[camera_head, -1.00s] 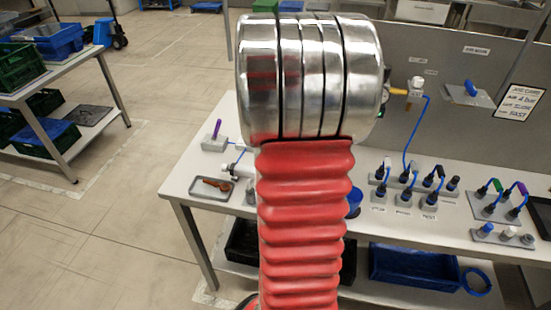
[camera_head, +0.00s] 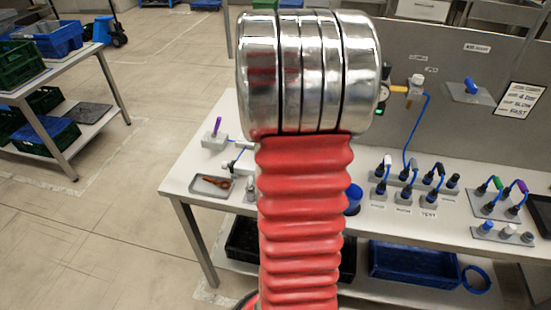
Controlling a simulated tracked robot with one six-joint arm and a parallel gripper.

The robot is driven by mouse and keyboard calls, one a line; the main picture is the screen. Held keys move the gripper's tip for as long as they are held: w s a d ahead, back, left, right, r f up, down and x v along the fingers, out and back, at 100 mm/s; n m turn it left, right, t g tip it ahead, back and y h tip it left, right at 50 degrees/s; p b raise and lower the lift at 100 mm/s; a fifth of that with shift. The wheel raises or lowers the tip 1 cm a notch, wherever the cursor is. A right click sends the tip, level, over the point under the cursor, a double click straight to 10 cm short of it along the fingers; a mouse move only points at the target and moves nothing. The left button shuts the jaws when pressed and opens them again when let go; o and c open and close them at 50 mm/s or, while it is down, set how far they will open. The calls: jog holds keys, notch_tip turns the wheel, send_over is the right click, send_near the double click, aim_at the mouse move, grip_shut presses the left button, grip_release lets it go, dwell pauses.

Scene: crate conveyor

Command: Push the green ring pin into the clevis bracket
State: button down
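I cannot make out a green ring pin in this view. I cannot tell for certain which fitting is the clevis bracket. A small grey block with a purple upright piece (camera_head: 216,127) stands at the left end of the white bench (camera_head: 190,180). My own arm, a silver joint above a red ribbed sleeve, fills the middle of the view and hides part of the bench. My gripper is not visible.
A grey tray (camera_head: 197,189) with an orange-brown item (camera_head: 218,182) lies near the bench's front left edge. Several connectors with blue cables (camera_head: 407,172) stand to the right. A blue crate (camera_head: 412,266) sits beneath. A shelf table (camera_head: 70,75) stands at left, with open floor between.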

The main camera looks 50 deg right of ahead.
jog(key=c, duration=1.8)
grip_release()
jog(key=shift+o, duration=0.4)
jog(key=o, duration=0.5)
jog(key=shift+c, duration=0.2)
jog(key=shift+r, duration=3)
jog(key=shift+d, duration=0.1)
